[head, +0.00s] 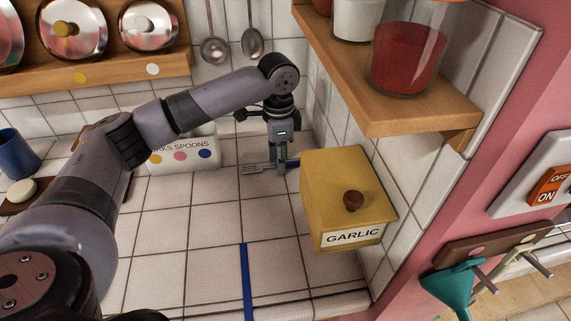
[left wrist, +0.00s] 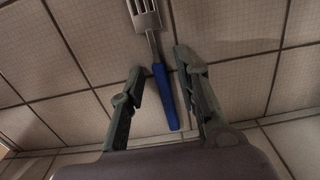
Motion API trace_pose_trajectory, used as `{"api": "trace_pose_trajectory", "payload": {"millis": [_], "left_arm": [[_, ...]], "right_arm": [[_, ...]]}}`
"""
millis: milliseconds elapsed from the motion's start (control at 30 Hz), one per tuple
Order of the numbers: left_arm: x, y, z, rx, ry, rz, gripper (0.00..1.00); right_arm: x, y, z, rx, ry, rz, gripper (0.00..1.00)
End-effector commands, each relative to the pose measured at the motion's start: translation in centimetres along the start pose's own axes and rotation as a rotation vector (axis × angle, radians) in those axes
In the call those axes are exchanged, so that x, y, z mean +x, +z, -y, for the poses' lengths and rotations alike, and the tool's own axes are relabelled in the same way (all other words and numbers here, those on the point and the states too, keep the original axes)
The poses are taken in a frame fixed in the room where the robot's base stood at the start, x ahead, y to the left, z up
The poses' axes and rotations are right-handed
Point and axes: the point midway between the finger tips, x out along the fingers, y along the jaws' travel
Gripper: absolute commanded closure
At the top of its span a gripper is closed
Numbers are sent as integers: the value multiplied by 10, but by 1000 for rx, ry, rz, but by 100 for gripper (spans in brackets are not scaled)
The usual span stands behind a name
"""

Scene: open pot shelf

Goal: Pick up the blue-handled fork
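The blue-handled fork (head: 254,168) lies flat on the white tiled counter, its metal tines to the left and its blue handle partly hidden behind my gripper and the garlic box. My left gripper (head: 281,167) points down over it. In the left wrist view the fork's blue handle (left wrist: 165,97) lies between the two fingers of my open left gripper (left wrist: 159,62), with gaps on both sides. The tines reach past the fingertips to the top edge. My right gripper is not in view.
A yellow garlic box (head: 325,195) stands just right of the gripper. A white labelled spoon box (head: 183,158) stands to the left. A wooden shelf with jars (head: 395,105) juts out above right. A blue stripe (head: 247,280) crosses the clear front tiles.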

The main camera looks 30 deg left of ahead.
Motion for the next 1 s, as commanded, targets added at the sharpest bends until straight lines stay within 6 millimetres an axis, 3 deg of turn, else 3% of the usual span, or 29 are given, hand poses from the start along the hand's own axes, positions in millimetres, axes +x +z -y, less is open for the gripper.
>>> {"api": "trace_pose_trajectory", "payload": {"millis": [400, 1000], "left_arm": [[0, 0, 0, 0, 0, 0, 100], [-9, 4, -2, 1, -1, -2, 100]], "right_arm": [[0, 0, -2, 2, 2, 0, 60], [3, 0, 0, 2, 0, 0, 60]]}}
